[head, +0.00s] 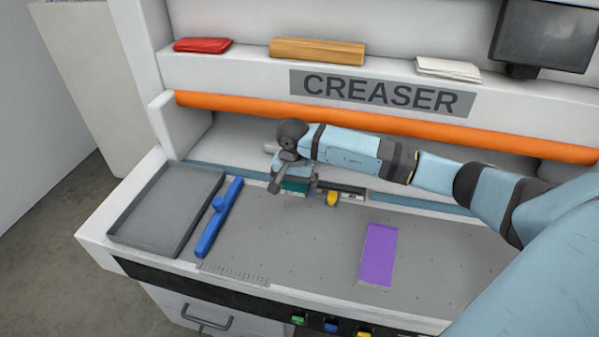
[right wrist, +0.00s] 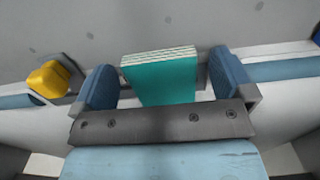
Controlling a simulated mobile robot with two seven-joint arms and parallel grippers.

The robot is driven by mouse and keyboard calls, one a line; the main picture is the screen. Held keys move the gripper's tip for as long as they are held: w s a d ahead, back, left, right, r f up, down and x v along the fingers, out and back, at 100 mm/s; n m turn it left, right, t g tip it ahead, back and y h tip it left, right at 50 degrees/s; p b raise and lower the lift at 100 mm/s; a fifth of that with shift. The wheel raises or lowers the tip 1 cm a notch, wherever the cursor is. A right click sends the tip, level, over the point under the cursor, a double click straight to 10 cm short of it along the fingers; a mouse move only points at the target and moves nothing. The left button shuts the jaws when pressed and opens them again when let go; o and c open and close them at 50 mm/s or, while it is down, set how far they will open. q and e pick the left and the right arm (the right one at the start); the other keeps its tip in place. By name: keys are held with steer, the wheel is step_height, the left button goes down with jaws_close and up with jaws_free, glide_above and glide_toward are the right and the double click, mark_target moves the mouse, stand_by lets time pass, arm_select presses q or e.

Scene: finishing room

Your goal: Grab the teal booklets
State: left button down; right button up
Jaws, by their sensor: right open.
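The teal booklets (right wrist: 162,80) form a small stack with pale page edges, seen in the right wrist view between the two blue fingers of my right gripper (right wrist: 165,85). The fingers are open, with a gap on each side of the stack. In the head view the teal booklets (head: 295,186) show only in part, at the back of the grey creaser bed, under my right gripper (head: 292,180). The gripper and wrist hide the rest of them. My left gripper is not in view.
A yellow stop (head: 332,198) is just right of the booklets. A blue guide bar (head: 218,217) and an empty grey tray (head: 165,210) are at left. A purple booklet (head: 378,254) lies on the bed. An orange roller bar (head: 380,125) spans above my arm.

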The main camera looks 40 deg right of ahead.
steer(key=c, duration=1.1)
